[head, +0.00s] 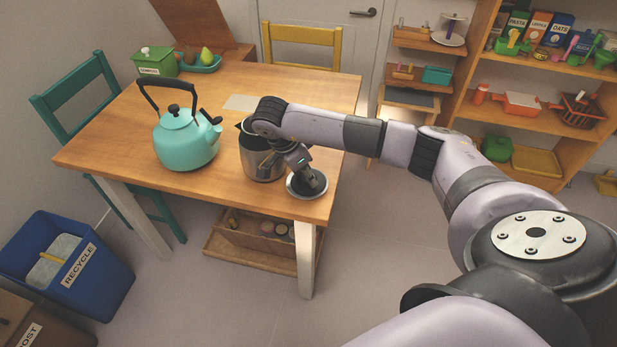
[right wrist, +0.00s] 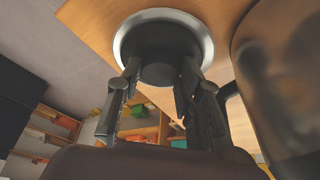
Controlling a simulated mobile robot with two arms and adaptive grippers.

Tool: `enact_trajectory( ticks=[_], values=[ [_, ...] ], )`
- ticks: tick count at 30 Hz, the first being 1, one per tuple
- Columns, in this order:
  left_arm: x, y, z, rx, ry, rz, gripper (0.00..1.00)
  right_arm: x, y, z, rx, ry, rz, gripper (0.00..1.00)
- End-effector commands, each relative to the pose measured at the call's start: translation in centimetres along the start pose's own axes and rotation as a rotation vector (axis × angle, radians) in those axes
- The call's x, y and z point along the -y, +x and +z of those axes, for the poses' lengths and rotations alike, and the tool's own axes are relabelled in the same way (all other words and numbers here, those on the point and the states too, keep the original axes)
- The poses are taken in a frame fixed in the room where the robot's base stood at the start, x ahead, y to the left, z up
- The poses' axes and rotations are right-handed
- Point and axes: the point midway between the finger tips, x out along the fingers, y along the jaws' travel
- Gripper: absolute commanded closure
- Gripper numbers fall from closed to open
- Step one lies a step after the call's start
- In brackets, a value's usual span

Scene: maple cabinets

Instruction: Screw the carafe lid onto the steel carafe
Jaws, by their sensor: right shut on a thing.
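The steel carafe (head: 258,162) stands upright near the right edge of the wooden table, partly hidden behind my right wrist. The carafe lid (head: 296,190) is a round disc with a bright steel rim and a dark middle. It is at the table's near right corner, beside the carafe and apart from it. My right gripper (head: 303,174) is shut on the lid. The right wrist view shows the fingers (right wrist: 160,78) on either side of the dark part of the lid (right wrist: 160,40), with the carafe body (right wrist: 285,75) close at right. I cannot tell whether the lid touches the table. My left gripper is not in view.
A teal kettle (head: 186,146) stands left of the carafe on the table (head: 115,140). A green compost box (head: 156,62) and a fruit tray (head: 201,64) sit at the back. A flat pale sheet (head: 241,103) lies behind the carafe. The table's front left is clear.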

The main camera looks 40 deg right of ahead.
Motion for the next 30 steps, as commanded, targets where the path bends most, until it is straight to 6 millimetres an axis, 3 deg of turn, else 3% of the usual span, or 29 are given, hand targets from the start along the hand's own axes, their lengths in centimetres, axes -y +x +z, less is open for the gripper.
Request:
enact_trajectory(
  ticks=[13,17,30],
  values=[
    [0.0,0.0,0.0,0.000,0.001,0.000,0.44,0.0,0.1,0.1,0.000,-0.001,0.001,0.89],
    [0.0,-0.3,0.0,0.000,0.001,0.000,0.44,0.0,-0.3,-0.1,0.001,-0.001,0.001,0.90],
    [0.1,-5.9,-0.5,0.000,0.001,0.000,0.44,0.0,-8.1,-3.0,-0.001,0.000,-0.001,0.90]
  ],
)
